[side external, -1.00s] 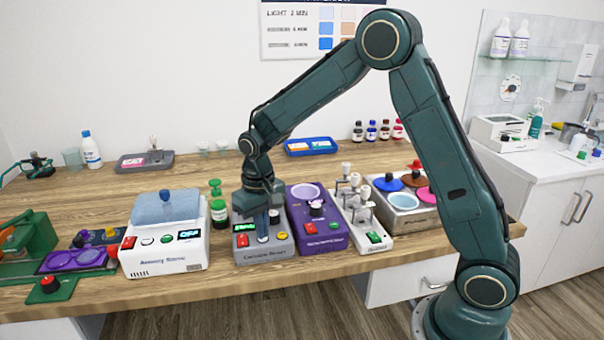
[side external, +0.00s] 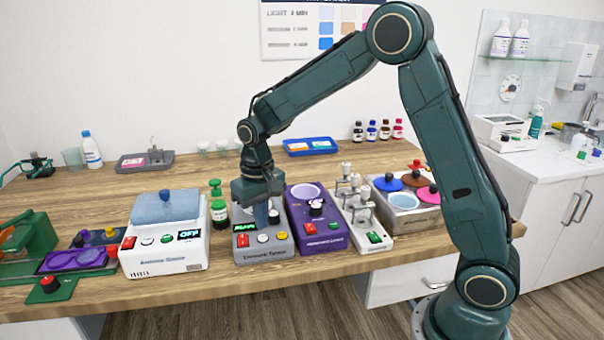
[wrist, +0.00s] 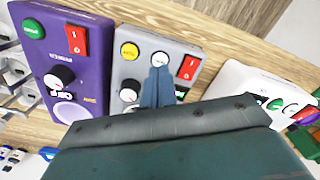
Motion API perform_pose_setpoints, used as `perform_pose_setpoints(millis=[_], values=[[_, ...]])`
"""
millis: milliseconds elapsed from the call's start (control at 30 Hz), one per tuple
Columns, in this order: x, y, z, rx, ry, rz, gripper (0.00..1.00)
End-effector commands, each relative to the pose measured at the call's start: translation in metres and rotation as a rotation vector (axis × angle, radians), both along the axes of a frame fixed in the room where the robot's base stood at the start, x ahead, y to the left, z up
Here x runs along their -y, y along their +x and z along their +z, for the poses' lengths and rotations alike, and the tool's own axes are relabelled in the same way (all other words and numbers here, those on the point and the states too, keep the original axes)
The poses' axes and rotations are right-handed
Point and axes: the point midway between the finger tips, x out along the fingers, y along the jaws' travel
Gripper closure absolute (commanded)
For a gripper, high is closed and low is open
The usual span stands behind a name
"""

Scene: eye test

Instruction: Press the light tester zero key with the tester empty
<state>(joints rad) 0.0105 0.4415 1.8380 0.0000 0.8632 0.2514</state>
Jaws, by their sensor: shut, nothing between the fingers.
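The light tester is taken to be the grey box (side external: 264,255) near the table's front, between the white box and the purple box. Its front carries a red switch (side external: 242,241), a white round key (side external: 263,238), a yellow key (side external: 282,236) and a lit green display (side external: 245,227). I cannot read which key is zero. My gripper (side external: 262,228) is shut and empty, pointing down just above the white key, apparently apart from it. In the wrist view the fingertips (wrist: 159,70) lie just at the white key (wrist: 159,59). My gripper hides the tester's back, so its well is not seen.
The purple box (side external: 318,236) stands close on the right, with a rack of white-topped plungers (side external: 361,205) beyond. A green-capped bottle (side external: 218,208) and the white box (side external: 165,250) stand on the left.

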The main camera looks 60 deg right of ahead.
Motion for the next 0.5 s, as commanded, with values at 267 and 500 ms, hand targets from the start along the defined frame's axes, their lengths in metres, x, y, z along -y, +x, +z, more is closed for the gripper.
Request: perform_pose_setpoints(millis=[267,500], values=[[0.0,0.001,0.017,0.003,0.0,0.0,1.0],[0.0,0.001,0.03,0.003,0.0,0.0,1.0]])
